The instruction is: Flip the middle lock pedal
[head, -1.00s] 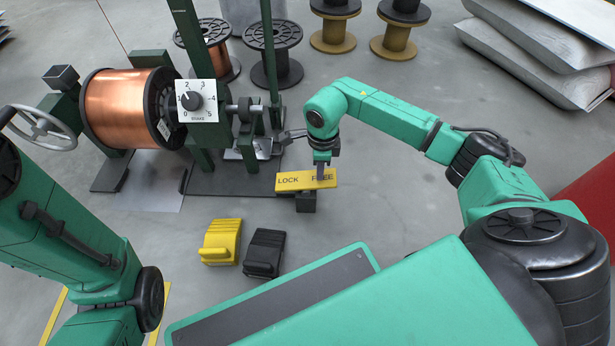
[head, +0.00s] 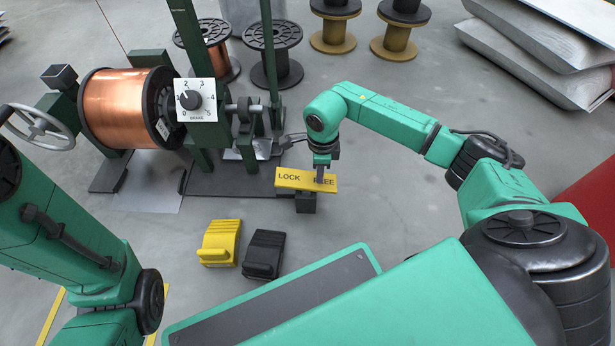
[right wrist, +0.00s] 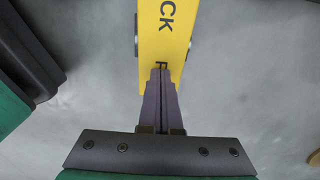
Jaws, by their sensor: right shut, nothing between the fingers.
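The yellow lock pedal (head: 297,179) lettered LOCK and, partly covered, FREE sits on a small dark block (head: 305,203) at the machine's front right. My right gripper (head: 320,178) is shut and empty, pointing down at the pedal's FREE half. In the head view its fingertips hide the first letters of FREE. The pedal also fills the top of the right wrist view (right wrist: 160,35), with the shut fingers (right wrist: 160,75) over or on its surface. I cannot tell whether they touch it. Of my left arm only upper links show; its gripper is out of view.
The winding machine holds a copper spool (head: 125,108) and a dial (head: 195,100). A yellow pedal (head: 220,243) and a black pedal (head: 264,254) lie on the floor in front. Dark and brown spools stand behind. Floor right of the lock pedal is clear.

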